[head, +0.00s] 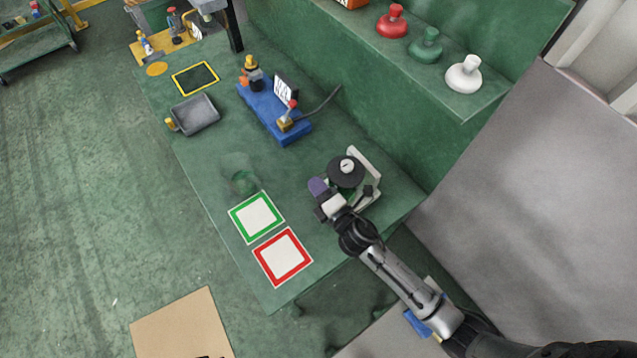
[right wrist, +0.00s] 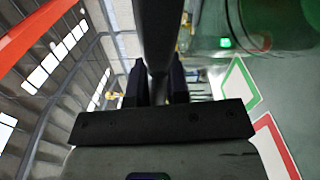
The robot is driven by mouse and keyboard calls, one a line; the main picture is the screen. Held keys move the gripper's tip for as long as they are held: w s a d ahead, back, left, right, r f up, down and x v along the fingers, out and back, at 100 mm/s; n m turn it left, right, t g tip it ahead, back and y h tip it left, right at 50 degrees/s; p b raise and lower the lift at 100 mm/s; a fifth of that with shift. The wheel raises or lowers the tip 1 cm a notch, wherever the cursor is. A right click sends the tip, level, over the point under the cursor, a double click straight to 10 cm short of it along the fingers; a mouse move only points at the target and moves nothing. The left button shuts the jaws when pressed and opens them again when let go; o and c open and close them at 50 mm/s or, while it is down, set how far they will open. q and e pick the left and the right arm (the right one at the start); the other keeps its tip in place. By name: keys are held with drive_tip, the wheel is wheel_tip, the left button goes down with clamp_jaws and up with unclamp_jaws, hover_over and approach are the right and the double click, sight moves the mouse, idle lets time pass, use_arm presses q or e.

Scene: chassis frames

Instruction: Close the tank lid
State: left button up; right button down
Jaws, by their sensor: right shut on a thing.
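A round black disc with a white centre (head: 345,169) stands at the near right end of the green workbench, beside a white bracket (head: 364,164). It may be the tank lid; I cannot tell for sure. A purple part (head: 317,186) sits just left of it. My right gripper (head: 330,204) is at the near side of this group. In the right wrist view, its fingers (right wrist: 157,85) are shut on a dark bar (right wrist: 157,35) that runs up between them. What the bar belongs to is unclear. My left gripper is not in view.
A see-through round vessel (head: 241,181) stands behind the green-framed square (head: 256,216). A red-framed square (head: 282,257) lies nearer. A blue block with fixtures (head: 263,108) and a grey tray (head: 196,114) are farther back. Coloured flasks (head: 463,74) stand on the raised shelf.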

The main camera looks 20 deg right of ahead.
drive_tip(key=shift+f+n, duration=0.3)
drive_tip(key=shift+f, duration=0.05)
idle(0.3)
drive_tip(key=c, duration=1.2)
unclamp_jaws()
drive_tip(key=shift+f, duration=0.1)
drive_tip(key=b+v, duration=0.2)
drive_tip(key=v, duration=1.2)
drive_tip(key=shift+w, duration=0.1)
